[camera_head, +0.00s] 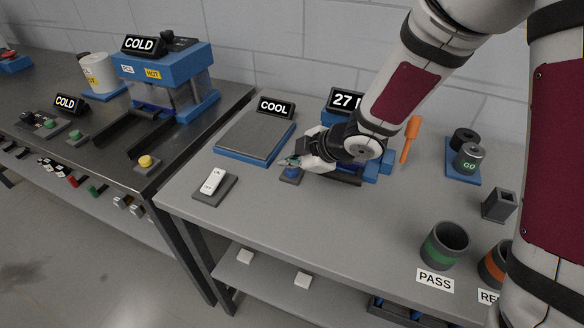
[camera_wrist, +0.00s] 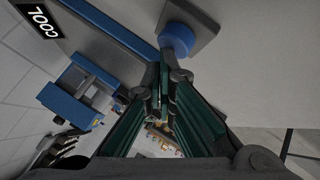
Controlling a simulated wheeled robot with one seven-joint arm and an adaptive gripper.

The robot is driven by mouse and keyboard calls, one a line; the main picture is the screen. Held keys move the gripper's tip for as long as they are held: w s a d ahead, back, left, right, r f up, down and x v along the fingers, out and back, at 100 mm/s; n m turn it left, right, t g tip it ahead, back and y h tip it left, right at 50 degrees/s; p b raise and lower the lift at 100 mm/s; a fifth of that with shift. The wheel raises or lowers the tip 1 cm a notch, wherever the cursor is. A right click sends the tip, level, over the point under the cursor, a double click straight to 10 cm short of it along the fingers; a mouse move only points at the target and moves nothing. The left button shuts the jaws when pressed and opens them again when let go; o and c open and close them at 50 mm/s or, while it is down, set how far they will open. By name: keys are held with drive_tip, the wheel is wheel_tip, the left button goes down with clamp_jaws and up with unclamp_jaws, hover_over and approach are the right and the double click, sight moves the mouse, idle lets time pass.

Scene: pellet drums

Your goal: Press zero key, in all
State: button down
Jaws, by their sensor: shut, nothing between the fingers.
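A round blue key (camera_head: 291,172) on a small dark base stands on the grey bench, in front of the flat plate marked COOL. I cannot read a zero on it. The key also shows in the wrist view (camera_wrist: 178,40), just beyond my fingertips. My gripper (camera_head: 287,161) is shut and empty, with its fingertips right at the key. I cannot tell whether they touch it. A display (camera_head: 344,100) behind my gripper reads "27", and my arm hides the rest of it. My gripper partly covers the blue device below that display.
An orange-handled tool (camera_head: 411,130), PASS cup (camera_head: 445,246) and GO weight (camera_head: 469,159) stand to the right. The bench front is clear.

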sight(291, 171)
drive_tip(key=shift+f, duration=0.3)
drive_tip(key=shift+r, duration=0.15)
idle(0.5)
drive_tip(key=shift+r+p, duration=0.85)
drive_tip(key=shift+p, duration=0.1)
wheel_tip(291, 171, up, 5)
drive_tip(key=p, duration=0.5)
drive_tip(key=shift+s, duration=0.1)
idle(0.6)
